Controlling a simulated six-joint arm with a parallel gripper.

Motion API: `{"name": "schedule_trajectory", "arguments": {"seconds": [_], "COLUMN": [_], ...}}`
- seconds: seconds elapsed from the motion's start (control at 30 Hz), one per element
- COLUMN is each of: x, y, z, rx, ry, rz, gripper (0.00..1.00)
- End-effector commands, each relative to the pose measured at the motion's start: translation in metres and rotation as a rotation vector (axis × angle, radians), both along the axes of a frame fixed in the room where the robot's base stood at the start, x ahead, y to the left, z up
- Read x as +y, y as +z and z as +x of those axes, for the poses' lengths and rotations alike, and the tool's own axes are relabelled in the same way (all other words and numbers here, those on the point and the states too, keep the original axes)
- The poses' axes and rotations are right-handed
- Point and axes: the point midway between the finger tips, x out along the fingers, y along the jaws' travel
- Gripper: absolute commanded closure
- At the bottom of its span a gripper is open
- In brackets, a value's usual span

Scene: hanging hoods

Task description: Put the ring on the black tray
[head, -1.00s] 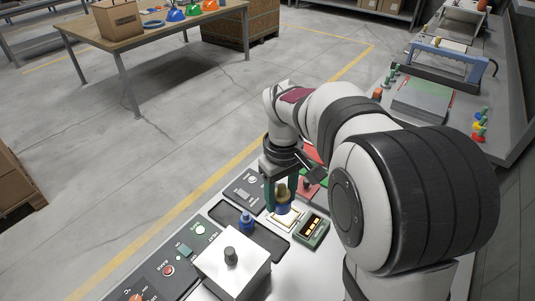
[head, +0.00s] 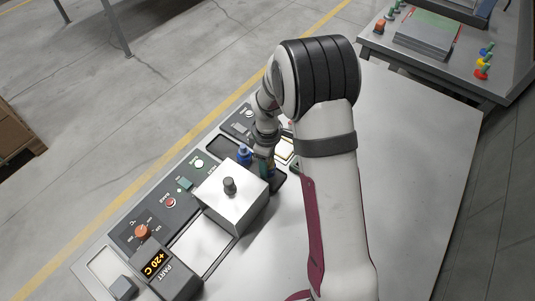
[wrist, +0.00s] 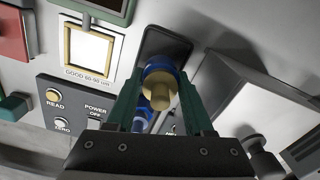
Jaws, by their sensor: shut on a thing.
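My gripper (wrist: 163,110) is shut on the ring (wrist: 154,64), a round blue piece with a brass knob, held between the green fingers. In the wrist view the ring is over the black tray (wrist: 166,42). Whether it touches the tray cannot be told.
A white box (head: 232,196) with a grey knob stands close to the tray on the near side. Panels with buttons (head: 170,201) and a +20 C display (head: 156,265) line the bench edge. The bench top (head: 400,170) right of my arm is clear.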

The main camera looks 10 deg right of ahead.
Motion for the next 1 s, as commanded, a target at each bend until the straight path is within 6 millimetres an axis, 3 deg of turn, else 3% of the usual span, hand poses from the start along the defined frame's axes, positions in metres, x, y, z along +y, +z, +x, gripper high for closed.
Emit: {"name": "schedule_trajectory", "arguments": {"seconds": [0.2,1.0], "x": [0.000,0.000], "y": [-0.014,-0.023], "z": [0.000,0.000], "rx": [0.001,0.000], "ry": [-0.001,-0.002], "rz": [0.000,0.000], "gripper": [1.00,1.00]}}
